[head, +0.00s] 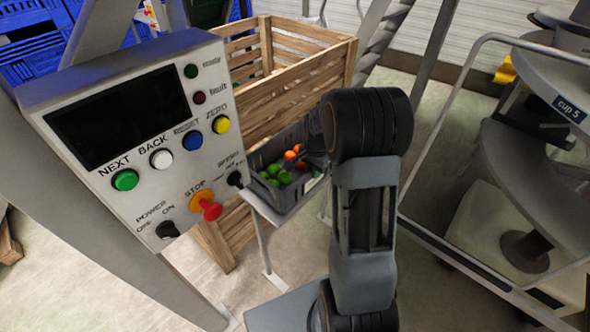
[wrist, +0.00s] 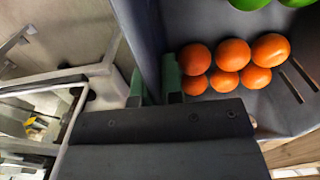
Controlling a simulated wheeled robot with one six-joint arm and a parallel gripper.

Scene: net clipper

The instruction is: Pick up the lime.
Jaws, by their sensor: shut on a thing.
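Several green limes (head: 275,173) lie in a grey crate (head: 302,189) in the head view. In the wrist view two limes (wrist: 250,3) are cut off by the top edge. My gripper (wrist: 154,88) has one green finger on each side of the crate's wall (wrist: 143,35) and is shut on that wall. No lime is between the fingers. The limes lie apart from the fingers, toward the top right of the wrist view. In the head view my arm hides part of the crate and most of the gripper.
Several oranges (wrist: 231,54) lie in the crate right beside the inner finger. A slatted wooden crate (head: 285,75) stands behind, and a control panel (head: 140,130) stands at left. A metal-framed cart (head: 455,90) is at right. Pale floor shows outside the crate.

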